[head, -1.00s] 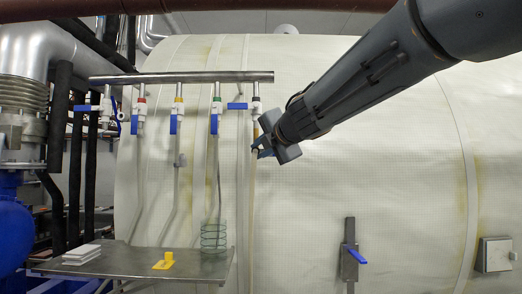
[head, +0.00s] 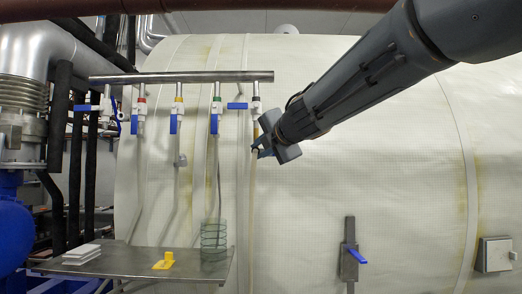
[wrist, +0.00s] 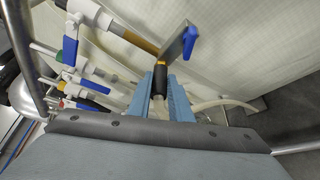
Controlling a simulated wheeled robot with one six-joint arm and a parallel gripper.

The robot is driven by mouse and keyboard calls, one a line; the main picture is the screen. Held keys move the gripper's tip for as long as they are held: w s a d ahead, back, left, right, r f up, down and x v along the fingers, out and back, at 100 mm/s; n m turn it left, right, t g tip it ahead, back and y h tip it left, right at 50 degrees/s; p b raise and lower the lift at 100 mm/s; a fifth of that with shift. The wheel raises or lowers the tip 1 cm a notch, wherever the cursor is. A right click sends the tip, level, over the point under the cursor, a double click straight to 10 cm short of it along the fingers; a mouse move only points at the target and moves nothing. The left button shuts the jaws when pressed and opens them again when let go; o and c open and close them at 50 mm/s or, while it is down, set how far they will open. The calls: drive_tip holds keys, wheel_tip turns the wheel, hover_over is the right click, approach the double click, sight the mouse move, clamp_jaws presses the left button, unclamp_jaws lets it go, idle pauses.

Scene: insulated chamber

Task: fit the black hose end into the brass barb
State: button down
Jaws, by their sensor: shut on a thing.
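My gripper (head: 262,150) is shut on the hose, just below the black-banded valve (head: 256,98) at the right end of the manifold. In the wrist view the blue fingers (wrist: 160,88) clasp the hose. Its black hose end (wrist: 160,73) sticks out past the fingertips. The brass barb (head: 256,129) hangs from that valve and shows close above the gripper. In the wrist view the barb (wrist: 139,41) points towards the hose end. I cannot tell whether the two touch. The pale hose (head: 254,190) runs down the tank from the gripper.
The manifold pipe (head: 180,77) carries several blue-levered valves left of the gripper. A metal shelf (head: 130,264) below holds white blocks (head: 82,254), a yellow piece (head: 164,261) and a glass-like container (head: 213,241). A blue-handled bracket (head: 350,255) sits lower right.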

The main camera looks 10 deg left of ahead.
drive_tip(key=c, duration=1.5)
unclamp_jaws()
drive_tip(key=shift+c, duration=0.2)
drive_tip(key=shift+d, duration=0.1)
drive_tip(key=v, duration=0.7)
drive_tip(key=shift+s+d, duration=0.15)
drive_tip(key=shift+s, duration=0.15)
